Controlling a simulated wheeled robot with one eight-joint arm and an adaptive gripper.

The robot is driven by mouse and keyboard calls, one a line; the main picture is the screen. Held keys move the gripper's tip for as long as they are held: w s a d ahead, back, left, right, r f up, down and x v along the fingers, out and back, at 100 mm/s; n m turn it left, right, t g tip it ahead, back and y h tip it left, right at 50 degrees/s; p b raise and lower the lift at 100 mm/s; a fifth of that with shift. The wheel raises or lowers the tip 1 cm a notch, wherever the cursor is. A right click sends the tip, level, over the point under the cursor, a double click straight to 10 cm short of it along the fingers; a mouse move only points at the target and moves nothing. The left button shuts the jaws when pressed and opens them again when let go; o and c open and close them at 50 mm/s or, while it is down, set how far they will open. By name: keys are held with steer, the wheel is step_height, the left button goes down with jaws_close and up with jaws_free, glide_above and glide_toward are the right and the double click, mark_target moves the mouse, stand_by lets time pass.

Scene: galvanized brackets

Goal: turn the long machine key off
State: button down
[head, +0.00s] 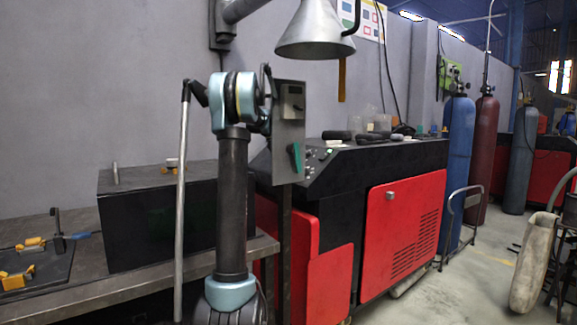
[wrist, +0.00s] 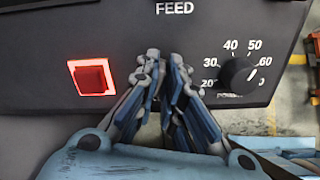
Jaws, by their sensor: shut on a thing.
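My gripper (wrist: 165,66) has its fingers brought together at the dark control panel (wrist: 40,35), just below the word FEED, in the wrist view. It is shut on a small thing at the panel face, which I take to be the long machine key. The fingers hide the key, so I cannot tell which way it is turned. A square red button (wrist: 92,78) glows on the panel to the left of the fingers. In the head view my arm hides most of the gripper, beside a grey upright panel (head: 289,125).
A black knob (wrist: 238,74) with a number scale sits close to the right of the fingers. In the head view, a green handle (head: 296,157) is low on the grey panel. A metal hood (head: 315,32) hangs above. A red and black machine (head: 405,225) stands to the right.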

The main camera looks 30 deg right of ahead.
steer(key=shift+w+r+n, duration=0.1)
steer(key=shift+w+n, duration=0.15)
steer(key=shift+n, duration=1.25)
steer(key=c, duration=1.7)
jaws_free()
steer(key=v, duration=1.2)
